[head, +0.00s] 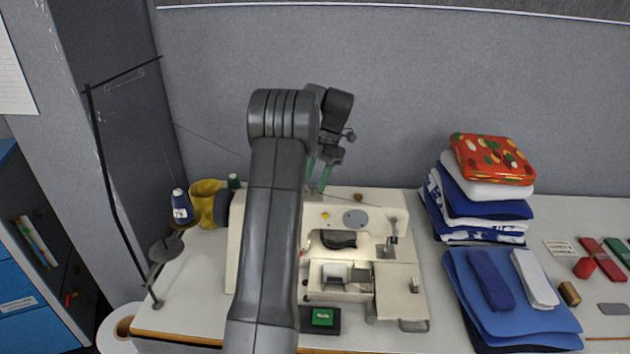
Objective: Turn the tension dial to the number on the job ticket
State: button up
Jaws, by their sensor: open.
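A cream sewing machine (385,279) stands on the table, partly hidden behind my arm. Its upper part carries a grey disc (355,218) and a small yellow round part (325,215); I cannot tell which, if either, is the tension dial, and no dial numbers are readable. My gripper (318,184) is open, its two green fingers pointing down at the machine's top back edge. I cannot tell whether they touch anything. A small white card (560,248) with unreadable print lies at the right; I cannot tell whether it is the job ticket.
A thread stand (107,190), a blue spool (181,207) and a yellow mug-like object (206,204) stand left of the machine. Folded cloth stacks (483,208) (515,300) stand right of it. A grey partition (400,90) closes off the back.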

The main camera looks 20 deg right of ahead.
jog(key=p+v, duration=0.4)
jog(key=v, duration=0.7)
jog(key=shift+p, duration=0.3)
jog(key=shift+a, duration=0.1)
jog(key=shift+b+x, duration=2.15)
jog(key=shift+x, duration=3.85)
